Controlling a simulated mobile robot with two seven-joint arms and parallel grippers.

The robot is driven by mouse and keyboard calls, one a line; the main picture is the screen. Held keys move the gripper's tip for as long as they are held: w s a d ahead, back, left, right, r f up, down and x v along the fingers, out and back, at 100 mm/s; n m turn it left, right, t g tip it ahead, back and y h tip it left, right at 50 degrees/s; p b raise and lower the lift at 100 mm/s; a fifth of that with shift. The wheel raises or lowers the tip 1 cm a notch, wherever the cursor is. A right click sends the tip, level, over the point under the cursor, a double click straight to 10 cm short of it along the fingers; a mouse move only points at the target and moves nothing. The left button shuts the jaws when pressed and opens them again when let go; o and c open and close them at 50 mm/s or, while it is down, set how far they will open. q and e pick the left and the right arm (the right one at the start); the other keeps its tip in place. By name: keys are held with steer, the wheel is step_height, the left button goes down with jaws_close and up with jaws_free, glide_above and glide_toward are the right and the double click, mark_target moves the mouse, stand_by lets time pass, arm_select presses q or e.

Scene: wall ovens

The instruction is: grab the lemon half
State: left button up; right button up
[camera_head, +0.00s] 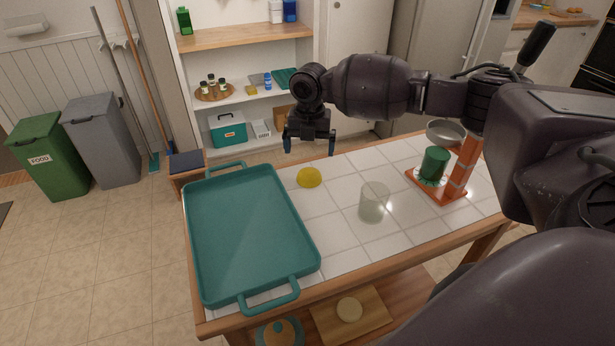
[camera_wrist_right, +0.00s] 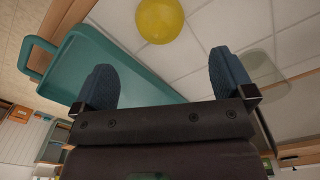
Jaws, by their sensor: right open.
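The yellow lemon half (camera_head: 309,177) lies on the white tiled tabletop, just right of the teal tray. It also shows near the top middle of the right wrist view (camera_wrist_right: 159,20), beyond my fingertips. My right gripper (camera_head: 310,146) hangs above the far edge of the table, behind the lemon half and apart from it. Its two blue fingers are spread with nothing between them, as the right wrist view (camera_wrist_right: 164,80) shows. My left gripper is not in view.
The teal tray (camera_head: 206,240) with raised handles fills the table's left side. A clear glass (camera_head: 374,203) stands right of the lemon half. Farther right are a green can (camera_head: 434,165), an orange stand (camera_head: 459,170) and a metal bowl (camera_head: 446,133). Tiles around the lemon half are bare.

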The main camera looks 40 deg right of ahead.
mark_target(309, 172)
step_height(309, 172, down, 9)
steer(key=shift+s+a+r+b, duration=0.1)
steer(key=shift+b, duration=0.25)
steer(key=c, duration=1)
